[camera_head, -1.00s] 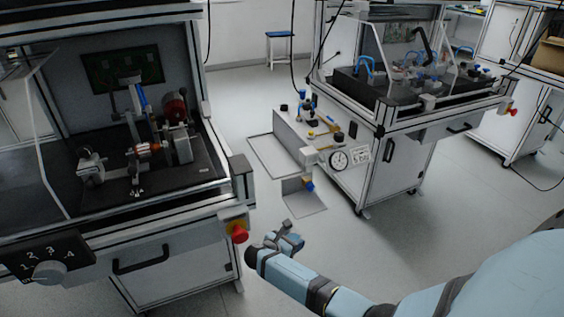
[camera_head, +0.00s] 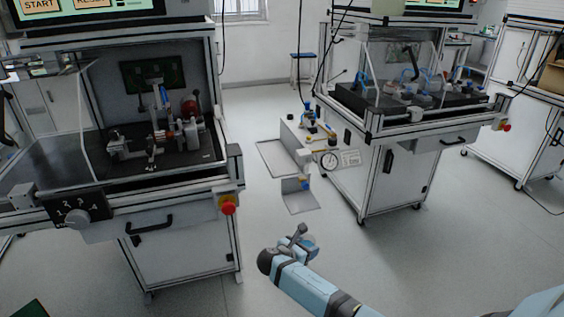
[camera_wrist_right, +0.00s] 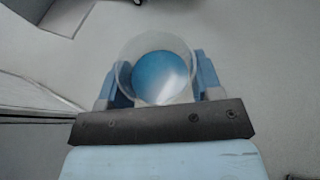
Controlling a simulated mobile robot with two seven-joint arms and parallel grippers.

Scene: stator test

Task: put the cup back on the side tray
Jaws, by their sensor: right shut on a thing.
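My right gripper (camera_wrist_right: 157,82) is shut on the cup (camera_wrist_right: 160,66). In the wrist view the cup has a pale translucent rim and a blue round inside, and sits between the two blue fingers. In the head view my right gripper (camera_head: 300,240) hangs over open floor; the cup is too small there to tell apart from it. Two flat grey trays stick out from the left side of the right workstation: a rear one (camera_head: 272,158) and a lower front one (camera_head: 300,206). I cannot tell which is the side tray. My left gripper is not in view.
The left workstation (camera_head: 180,240) has a dark bench with a machine, a dial and a red button (camera_head: 227,205).

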